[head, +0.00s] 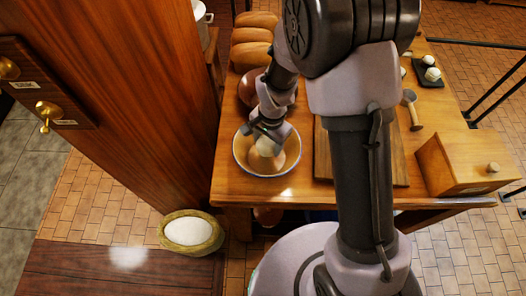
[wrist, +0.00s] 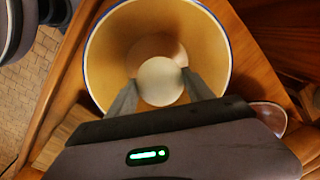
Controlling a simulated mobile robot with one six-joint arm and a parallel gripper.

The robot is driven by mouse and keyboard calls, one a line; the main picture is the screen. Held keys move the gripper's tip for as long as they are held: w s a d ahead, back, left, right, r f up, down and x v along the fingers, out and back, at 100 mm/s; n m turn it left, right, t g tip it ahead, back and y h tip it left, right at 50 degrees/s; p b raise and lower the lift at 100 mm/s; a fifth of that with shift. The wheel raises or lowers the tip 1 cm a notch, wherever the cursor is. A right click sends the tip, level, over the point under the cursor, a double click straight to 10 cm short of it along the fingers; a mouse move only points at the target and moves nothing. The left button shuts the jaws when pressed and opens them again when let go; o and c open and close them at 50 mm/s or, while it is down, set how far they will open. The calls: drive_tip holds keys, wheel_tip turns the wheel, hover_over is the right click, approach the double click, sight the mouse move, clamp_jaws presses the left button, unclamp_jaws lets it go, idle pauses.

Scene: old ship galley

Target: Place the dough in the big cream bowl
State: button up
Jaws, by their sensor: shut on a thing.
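The big cream bowl (head: 241,161) with a blue rim stands near the front left corner of the wooden table. It fills much of the wrist view (wrist: 107,55). The pale round dough (head: 267,146) is between the fingers of my gripper (head: 267,133), within the bowl's outline. In the wrist view my gripper (wrist: 160,84) has a finger on each side of the dough (wrist: 160,82). My gripper is shut on it. I cannot tell whether the dough touches the bowl's bottom.
Loaves (head: 252,37) and a brown bowl (head: 247,90) are behind the bowl on the table. A cutting board (head: 325,165) lies to the right, partly behind my arm. A wooden box (head: 462,165) stands farther right. A sack (head: 191,233) is on the floor by a wooden post.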

sight(267, 151)
wheel_tip(267, 151, down, 4)
drive_tip(key=shift+s+f+b, duration=0.1)
drive_tip(key=shift+f+b, duration=0.15)
drive_tip(key=shift+b, duration=0.35)
drive_tip(key=shift+f, duration=0.2)
drive_tip(key=o, duration=1.7)
